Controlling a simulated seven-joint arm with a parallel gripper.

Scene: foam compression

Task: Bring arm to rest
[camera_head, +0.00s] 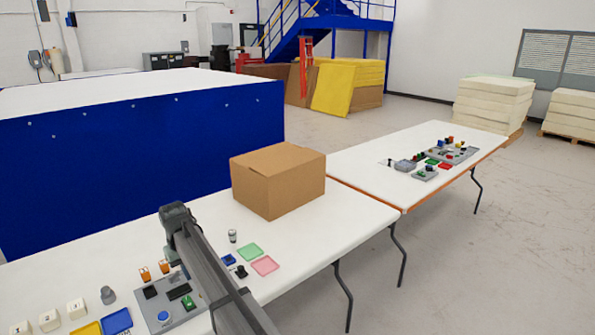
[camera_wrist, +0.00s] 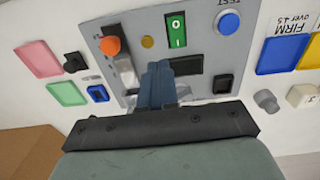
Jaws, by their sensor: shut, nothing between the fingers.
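My gripper (camera_wrist: 157,85) is shut and empty in the wrist view, its fingers pointing at the grey control panel (camera_wrist: 205,48). The panel carries a green switch (camera_wrist: 176,31), a blue button (camera_wrist: 228,21) marked TEST and an orange knob (camera_wrist: 110,46). The fingers cover part of the panel's middle; I cannot tell how far above it they are. In the head view my arm reaches in from the bottom edge over the panel (camera_head: 150,309) and hides part of it. The fingers are not visible there.
A cardboard box (camera_head: 277,180) stands at the table's far end. Pink (camera_head: 264,266) and green (camera_head: 250,252) trays lie right of my arm; blue (camera_head: 116,321) and yellow (camera_head: 88,328) trays and white blocks (camera_head: 76,308) lie left. A second table (camera_head: 365,165) holds another panel (camera_head: 455,154).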

